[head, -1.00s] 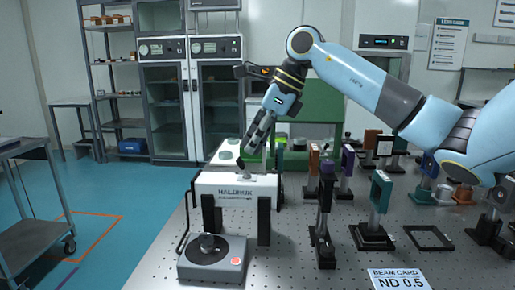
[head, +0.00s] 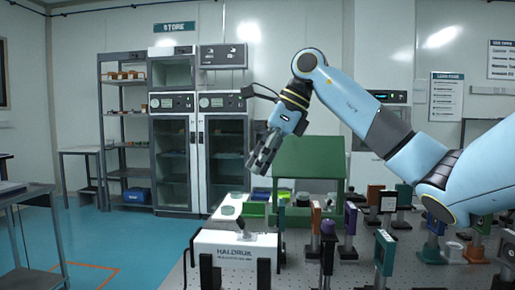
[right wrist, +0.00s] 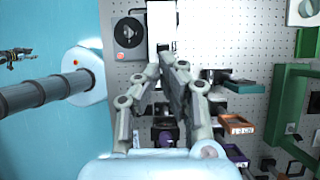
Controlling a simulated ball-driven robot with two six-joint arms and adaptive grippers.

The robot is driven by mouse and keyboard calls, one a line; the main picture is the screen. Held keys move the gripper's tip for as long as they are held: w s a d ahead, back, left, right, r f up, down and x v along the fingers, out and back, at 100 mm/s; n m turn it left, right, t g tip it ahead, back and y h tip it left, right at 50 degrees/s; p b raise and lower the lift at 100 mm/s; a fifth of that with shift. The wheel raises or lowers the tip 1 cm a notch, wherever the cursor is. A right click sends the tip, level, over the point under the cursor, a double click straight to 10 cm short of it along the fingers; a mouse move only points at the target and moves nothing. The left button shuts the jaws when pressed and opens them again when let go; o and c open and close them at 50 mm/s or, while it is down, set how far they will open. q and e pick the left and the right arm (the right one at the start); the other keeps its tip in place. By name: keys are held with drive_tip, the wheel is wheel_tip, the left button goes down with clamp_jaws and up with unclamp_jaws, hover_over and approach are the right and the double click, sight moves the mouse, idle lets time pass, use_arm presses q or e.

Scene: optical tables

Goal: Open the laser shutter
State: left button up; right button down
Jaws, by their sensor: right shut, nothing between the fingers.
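The white laser box (head: 235,252), lettered HALDRUK, stands on the perforated optical table at the bottom middle of the head view. A small dark lever (head: 243,223) stands tilted on its top; I cannot tell whether it is the shutter or how it is set. My right gripper (head: 257,162) hangs above and behind the laser in the head view, apart from it, pointing down and left. Its fingers are shut and empty. In the right wrist view the closed fingers (right wrist: 168,62) show over the table.
A grey box with a round black knob (right wrist: 128,33) sits beside the laser in the right wrist view. Several optic mounts, including a green-framed one (head: 384,252), stand right of the laser. A green housing (head: 308,157) stands behind. Blue floor lies open at left.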

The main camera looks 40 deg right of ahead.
use_arm(q)
drive_tip(key=shift+w+a+r, duration=0.1)
drive_tip(key=shift+w+r, duration=0.05)
drive_tip(key=shift+w, duration=0.6)
use_arm(e)
drive_tip(key=r, duration=0.3)
drive_tip(key=shift+w+a+r, duration=0.2)
drive_tip(key=shift+a+r, duration=0.05)
drive_tip(key=shift+r, duration=0.1)
use_arm(q)
drive_tip(key=shift+s, duration=0.25)
